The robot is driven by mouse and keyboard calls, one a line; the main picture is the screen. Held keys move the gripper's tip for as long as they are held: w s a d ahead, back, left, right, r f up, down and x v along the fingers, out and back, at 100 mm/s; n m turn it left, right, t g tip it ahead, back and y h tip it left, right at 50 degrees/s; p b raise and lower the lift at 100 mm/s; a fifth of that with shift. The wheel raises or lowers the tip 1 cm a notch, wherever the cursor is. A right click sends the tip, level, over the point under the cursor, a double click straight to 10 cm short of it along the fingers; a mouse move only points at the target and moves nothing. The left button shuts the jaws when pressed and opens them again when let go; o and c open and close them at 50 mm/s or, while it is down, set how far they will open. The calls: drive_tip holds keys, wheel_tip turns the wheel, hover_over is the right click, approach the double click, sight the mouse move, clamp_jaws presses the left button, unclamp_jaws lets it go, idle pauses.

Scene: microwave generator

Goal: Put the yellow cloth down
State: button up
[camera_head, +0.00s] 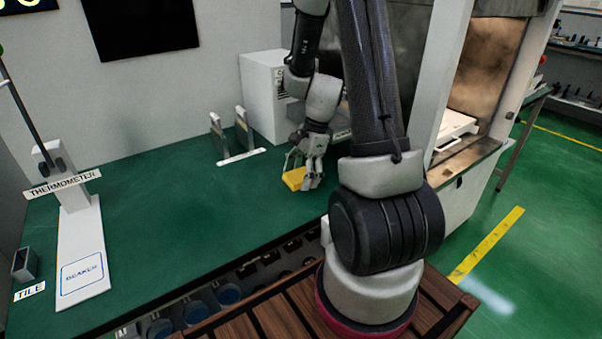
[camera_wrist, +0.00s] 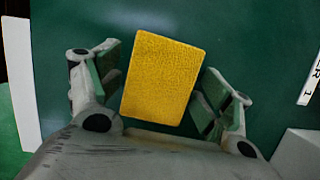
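The yellow cloth (camera_wrist: 163,78) is a flat rectangular block, slightly tilted in the wrist view. It lies between the two fingers of my gripper (camera_wrist: 162,92). In the wrist view, narrow gaps of green show between the cloth and the finger pads on both sides, so the fingers look open around it. In the head view, the cloth (camera_head: 294,179) is at or just above the green table (camera_head: 190,215), and my gripper (camera_head: 305,172) reaches down over it, hiding its right part. I cannot tell whether it rests fully on the table.
A white box (camera_head: 262,95) stands behind my gripper, and a labelled white holder (camera_head: 241,157) stands to its left. The table's middle left is clear. A fume-stained cabinet (camera_head: 440,150) is at the right.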

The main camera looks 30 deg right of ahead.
drive_tip(key=v, duration=0.8)
drive_tip(key=shift+r, duration=0.1)
drive_tip(key=s+a+r+n+t+h, duration=0.1)
drive_tip(key=s+a+r+n+t, duration=0.1)
drive_tip(key=s+r+n, duration=0.6)
drive_tip(key=s+a+r+n+t+h, duration=0.2)
drive_tip(key=s+a+r+n, duration=0.1)
drive_tip(key=s+r+n, duration=0.5)
drive_tip(key=r+n, duration=0.1)
drive_tip(key=n, duration=0.1)
drive_tip(key=shift+a+n, duration=0.4)
drive_tip(key=shift+s, duration=0.15)
